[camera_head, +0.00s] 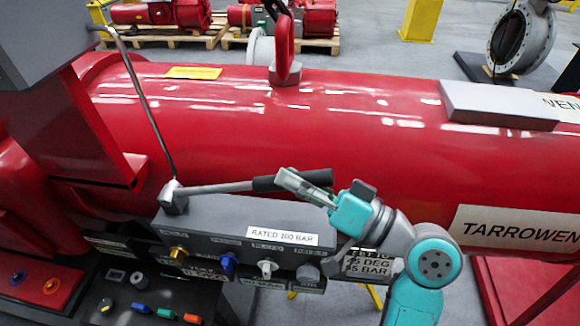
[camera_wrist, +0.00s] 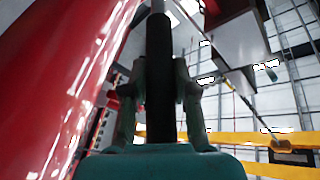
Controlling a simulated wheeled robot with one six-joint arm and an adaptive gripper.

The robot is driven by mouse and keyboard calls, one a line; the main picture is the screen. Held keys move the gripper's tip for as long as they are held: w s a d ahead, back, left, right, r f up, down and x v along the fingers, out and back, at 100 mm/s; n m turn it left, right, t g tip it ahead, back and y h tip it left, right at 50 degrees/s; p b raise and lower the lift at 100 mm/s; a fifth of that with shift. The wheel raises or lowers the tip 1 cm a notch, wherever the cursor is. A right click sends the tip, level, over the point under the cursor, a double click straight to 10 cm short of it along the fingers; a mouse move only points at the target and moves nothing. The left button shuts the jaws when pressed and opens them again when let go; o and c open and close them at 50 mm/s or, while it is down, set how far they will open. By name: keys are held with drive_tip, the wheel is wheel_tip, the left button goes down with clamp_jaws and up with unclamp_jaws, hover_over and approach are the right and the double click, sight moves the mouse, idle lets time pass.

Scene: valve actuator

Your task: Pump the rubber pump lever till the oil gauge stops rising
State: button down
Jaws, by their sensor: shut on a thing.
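The pump lever (camera_head: 222,187) is a grey metal rod with a black rubber grip (camera_head: 264,183), pivoted on a small block on top of the grey pump box (camera_head: 208,217). It lies nearly level, rising slightly to the right. My gripper (camera_head: 302,183) is shut on the rubber grip near its free end. I cannot make out an oil gauge in either view.
A big red cylinder (camera_head: 300,115) lies behind the pump box. Colored knobs (camera_head: 228,262) stick out of the box front. A thin metal pipe (camera_head: 140,95) rises from the pivot end to a grey housing (camera_head: 45,40). A tray with colored parts (camera_head: 120,300) is at lower left.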

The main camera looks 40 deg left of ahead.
drive_tip(key=shift+w+d+f+m+y, duration=0.15)
drive_tip(key=shift+f+y, duration=0.1)
drive_tip(key=shift+f, duration=0.45)
drive_tip(key=shift+w+d+f+m+y, duration=0.15)
drive_tip(key=shift+f+y, duration=0.1)
drive_tip(key=shift+f, duration=0.4)
drive_tip(key=shift+s, duration=0.1)
drive_tip(key=c, duration=0.9)
unclamp_jaws()
drive_tip(key=v, duration=1.2)
